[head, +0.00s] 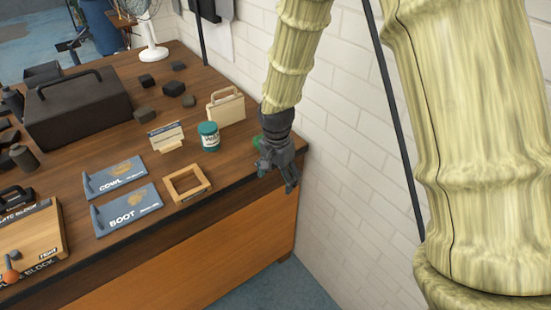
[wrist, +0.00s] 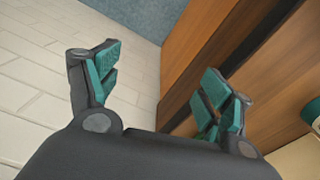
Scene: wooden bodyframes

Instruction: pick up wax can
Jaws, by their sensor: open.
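The wax can (head: 209,137) is a small teal can with a white label, upright on the wooden table near its right end in the head view. At the right edge of the wrist view, a teal edge (wrist: 312,108) shows, probably part of the can. My gripper (head: 276,172) is to the right of the can, at the table's right front corner, apart from it. In the wrist view my gripper (wrist: 160,90) is open, its teal-padded fingers wide apart with nothing between them.
A light wooden case (head: 226,108) stands behind the can, and a card on a wooden stand (head: 166,136) is left of it. A small wooden frame (head: 187,184) lies in front. Blue COWL (head: 115,177) and BOOT (head: 127,210) trays lie left. A white brick wall (head: 345,120) is at right.

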